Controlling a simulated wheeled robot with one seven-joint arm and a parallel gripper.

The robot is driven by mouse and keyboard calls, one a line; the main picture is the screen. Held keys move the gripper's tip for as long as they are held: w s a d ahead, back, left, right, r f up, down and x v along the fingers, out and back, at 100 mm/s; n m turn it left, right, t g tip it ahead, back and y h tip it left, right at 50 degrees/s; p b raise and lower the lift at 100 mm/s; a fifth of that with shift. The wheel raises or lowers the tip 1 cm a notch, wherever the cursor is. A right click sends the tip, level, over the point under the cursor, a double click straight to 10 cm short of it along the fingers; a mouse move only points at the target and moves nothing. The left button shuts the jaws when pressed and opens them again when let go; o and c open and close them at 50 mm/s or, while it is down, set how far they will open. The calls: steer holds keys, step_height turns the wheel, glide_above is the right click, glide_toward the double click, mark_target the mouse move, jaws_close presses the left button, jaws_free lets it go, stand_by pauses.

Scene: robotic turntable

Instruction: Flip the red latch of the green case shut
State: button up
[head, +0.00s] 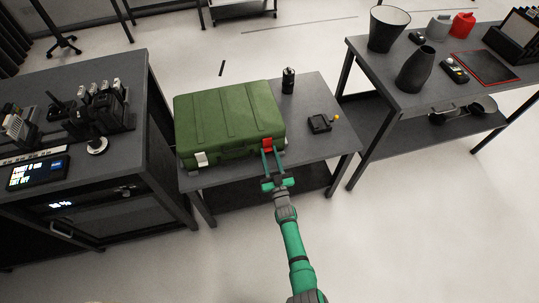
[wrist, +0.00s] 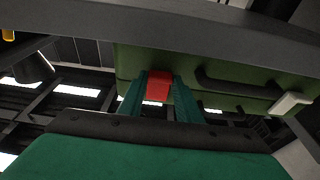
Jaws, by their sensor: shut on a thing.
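The green case (head: 225,115) lies closed on a low dark table (head: 325,145). Its red latch (head: 267,144) is on the front face near the right corner. A white latch (head: 201,158) is near the left front corner. My gripper (head: 271,153) reaches the case from the front, its fingers on either side of the red latch. In the wrist view the red latch (wrist: 158,86) sits between the two green fingertips, which are shut on it. The green case (wrist: 215,85) fills the background there, with its dark handle (wrist: 240,88) beside the latch. The fingers partly hide the latch's edges.
A black cylinder (head: 289,80) and a small dark device (head: 320,123) with an orange knob stand on the table, right of the case. A cabinet with equipment (head: 100,140) is at left. Another table (head: 430,90) with vases is at right.

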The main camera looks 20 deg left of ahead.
mark_target(269, 151)
steer(key=shift+s+a, duration=0.1)
steer(key=shift+a, duration=0.05)
steer(key=o, duration=1)
steer(key=shift+o, duration=0.2)
steer(key=shift+d+v, duration=0.25)
steer(key=shift+v, duration=1.65)
steer(key=v, duration=0.6)
steer(key=shift+s, duration=0.3)
steer(key=shift+d, duration=0.2)
